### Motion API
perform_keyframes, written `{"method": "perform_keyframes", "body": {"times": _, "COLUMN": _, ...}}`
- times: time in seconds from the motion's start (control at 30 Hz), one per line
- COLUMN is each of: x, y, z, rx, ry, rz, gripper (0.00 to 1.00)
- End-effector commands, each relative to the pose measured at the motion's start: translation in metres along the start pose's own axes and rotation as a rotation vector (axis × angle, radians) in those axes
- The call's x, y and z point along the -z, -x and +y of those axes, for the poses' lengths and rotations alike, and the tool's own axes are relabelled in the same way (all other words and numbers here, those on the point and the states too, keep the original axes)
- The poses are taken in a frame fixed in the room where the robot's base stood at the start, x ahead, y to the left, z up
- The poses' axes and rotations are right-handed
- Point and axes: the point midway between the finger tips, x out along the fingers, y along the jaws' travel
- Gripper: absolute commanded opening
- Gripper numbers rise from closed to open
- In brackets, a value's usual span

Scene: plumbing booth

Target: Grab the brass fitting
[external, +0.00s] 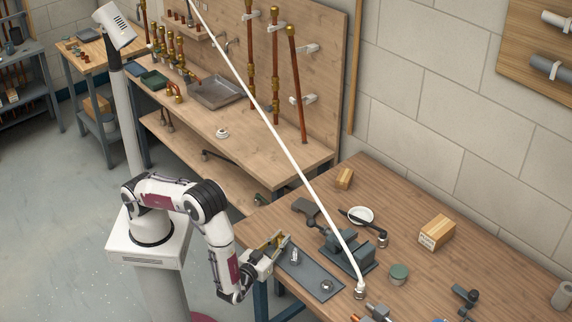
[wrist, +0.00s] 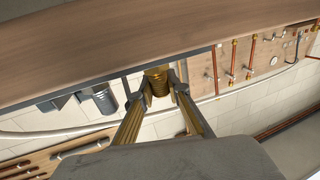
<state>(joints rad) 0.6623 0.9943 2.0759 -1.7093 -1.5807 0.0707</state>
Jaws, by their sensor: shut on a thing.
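The brass fitting (wrist: 157,80) is a ribbed, golden cylinder between my fingertips in the wrist view. My gripper (wrist: 158,88) is shut on it, with one dark-tipped finger on each side. In the external view my gripper (external: 279,241) is at the left edge of the near wooden table (external: 420,190), beside the grey mat. The fitting cannot be clearly told apart from the yellowish fingers there. In the wrist view the table edge (wrist: 110,50) runs across the upper part, close to the fitting, whose upper end is partly hidden.
A grey mat (external: 310,272) with small metal parts lies right of my gripper. The table's back middle is mostly clear.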

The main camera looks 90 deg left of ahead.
Motion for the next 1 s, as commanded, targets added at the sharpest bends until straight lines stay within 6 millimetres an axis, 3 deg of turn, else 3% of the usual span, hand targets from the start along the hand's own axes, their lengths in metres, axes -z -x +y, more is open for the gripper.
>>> {"method": "perform_keyframes", "body": {"times": 0.47, "x": 0.014, "y": 0.000, "z": 0.000, "rx": 0.000, "ry": 0.002, "rz": 0.000, "gripper": 0.00}}
{"method": "perform_keyframes", "body": {"times": 1.0, "x": 0.072, "y": 0.000, "z": 0.000, "rx": 0.000, "ry": 0.003, "rz": 0.000, "gripper": 0.00}}
